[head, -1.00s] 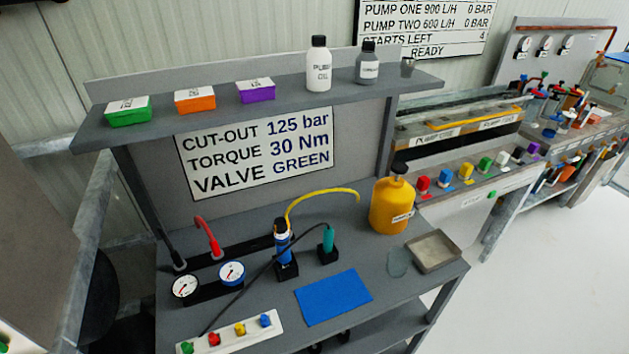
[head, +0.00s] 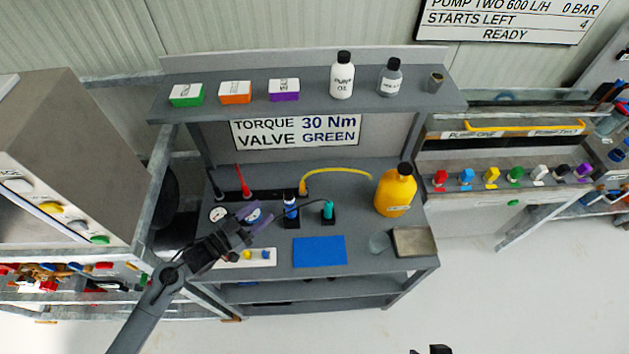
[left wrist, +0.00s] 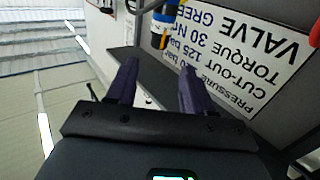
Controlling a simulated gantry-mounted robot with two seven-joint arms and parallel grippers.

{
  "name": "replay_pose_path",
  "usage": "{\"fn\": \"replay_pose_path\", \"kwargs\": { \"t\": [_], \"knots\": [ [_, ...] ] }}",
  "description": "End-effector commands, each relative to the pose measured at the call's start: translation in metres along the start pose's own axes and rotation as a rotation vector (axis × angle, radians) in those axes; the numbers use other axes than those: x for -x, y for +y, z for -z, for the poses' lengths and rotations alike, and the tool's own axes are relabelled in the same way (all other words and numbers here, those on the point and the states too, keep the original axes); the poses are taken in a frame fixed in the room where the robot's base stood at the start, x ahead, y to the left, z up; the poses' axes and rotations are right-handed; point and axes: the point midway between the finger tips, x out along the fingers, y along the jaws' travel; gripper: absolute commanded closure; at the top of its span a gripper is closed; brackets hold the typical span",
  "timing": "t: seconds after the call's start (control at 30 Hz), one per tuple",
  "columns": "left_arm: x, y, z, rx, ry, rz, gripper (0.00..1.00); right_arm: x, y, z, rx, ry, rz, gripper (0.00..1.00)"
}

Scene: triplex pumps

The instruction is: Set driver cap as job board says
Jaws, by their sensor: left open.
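The job board (head: 296,131) reads torque 30 Nm and valve green; its top is hidden by the shelf. In the left wrist view the board (left wrist: 240,50) appears upside down, with cut-out 125 bar readable. A blue driver-like tool (head: 291,206) stands upright in a black holder on the bench. A blue tool with an orange band also shows at the top of the left wrist view (left wrist: 163,22). My left gripper (head: 260,217) is open and empty, left of the blue tool and above the gauges. A dark piece, perhaps my right gripper (head: 434,350), barely shows at the bottom edge.
A green-handled tool (head: 328,210) stands right of the blue one. A white strip with coloured knobs (head: 262,262) is partly hidden by my left arm. The shelf (head: 310,100) overhangs behind.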

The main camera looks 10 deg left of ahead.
Motion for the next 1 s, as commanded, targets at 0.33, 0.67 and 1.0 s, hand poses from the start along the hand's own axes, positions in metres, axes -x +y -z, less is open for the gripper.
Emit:
{"fn": "replay_pose_path", "kwargs": {
  "t": [0.33, 0.67, 1.0],
  "knots": [
    [-0.039, -0.002, 0.006, 0.005, 0.018, -0.008, 0.48, 0.002, 0.000, 0.000, 0.005, -0.001, -0.001, 0.57],
    [-0.088, -0.001, 0.005, 0.004, 0.016, -0.007, 0.48, 0.002, 0.000, 0.000, 0.003, -0.002, 0.000, 0.57],
    [-0.106, 0.000, 0.005, 0.003, 0.014, -0.008, 0.48, 0.002, -0.001, 0.000, -0.003, -0.001, 0.004, 0.57]
  ]
}}
